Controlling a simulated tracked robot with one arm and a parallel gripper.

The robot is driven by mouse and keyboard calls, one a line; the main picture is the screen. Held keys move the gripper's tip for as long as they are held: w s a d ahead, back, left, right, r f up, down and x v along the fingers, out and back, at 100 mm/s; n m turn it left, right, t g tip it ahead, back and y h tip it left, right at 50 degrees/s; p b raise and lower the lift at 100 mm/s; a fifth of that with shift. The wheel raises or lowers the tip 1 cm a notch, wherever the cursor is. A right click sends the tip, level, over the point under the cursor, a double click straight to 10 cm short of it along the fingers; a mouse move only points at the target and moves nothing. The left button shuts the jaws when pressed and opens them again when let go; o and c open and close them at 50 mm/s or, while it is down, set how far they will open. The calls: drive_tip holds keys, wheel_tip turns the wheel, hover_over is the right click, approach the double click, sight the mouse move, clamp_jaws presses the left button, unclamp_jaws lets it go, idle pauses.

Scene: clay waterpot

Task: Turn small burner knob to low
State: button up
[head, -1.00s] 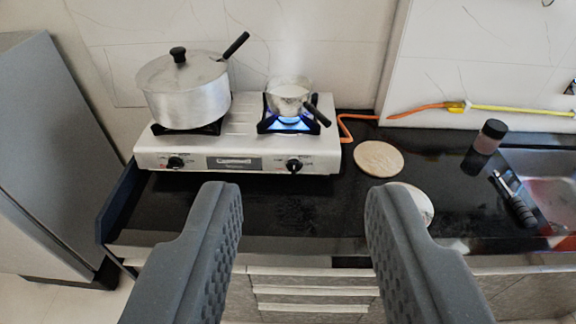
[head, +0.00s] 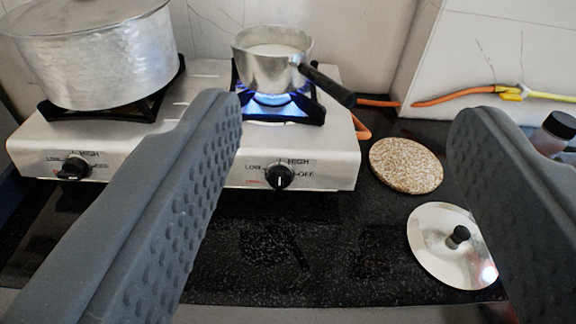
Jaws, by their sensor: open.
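The two-burner stove (head: 210,155) stands on the black counter in the head view. Its right knob (head: 279,176) is black, with its white mark upright toward HIGH; LOW is printed to its left and OFF to its right. This knob sits below the lit burner (head: 275,103), which has a blue flame under a small saucepan (head: 270,62). The left knob (head: 73,168) sits below a large lidded pot (head: 95,50). My gripper (head: 345,110) is open and empty, its fingers wide apart, with the right knob showing between them. Neither finger appears to touch the knob.
The saucepan's black handle (head: 328,85) sticks out to the right over the stove's edge. A round cork-like mat (head: 406,165) and a metal lid (head: 440,255) lie on the counter at right. An orange hose (head: 450,97) runs behind. Counter (head: 290,250) before the knob is clear.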

drive_tip(key=w+f+b, duration=0.1)
drive_tip(key=w+f, duration=0.3)
drive_tip(key=f, duration=0.5)
drive_tip(key=w+f+b, duration=0.1)
drive_tip(key=w+f, duration=0.3)
drive_tip(key=f, duration=0.4)
drive_tip(key=t+y+b, duration=0.1)
drive_tip(key=y, duration=0.1)
approach(279, 184)
drive_tip(key=shift+n, duration=0.3)
drive_tip(key=shift+w+f+b, duration=0.2)
drive_tip(key=shift+w+b, duration=0.8)
drive_tip(key=shift+w, duration=1.15)
drive_tip(key=shift+w+r, duration=0.1)
drive_tip(key=shift+w, duration=0.95)
drive_tip(key=shift+w+b, duration=0.35)
drive_tip(key=shift+w, duration=1.4)
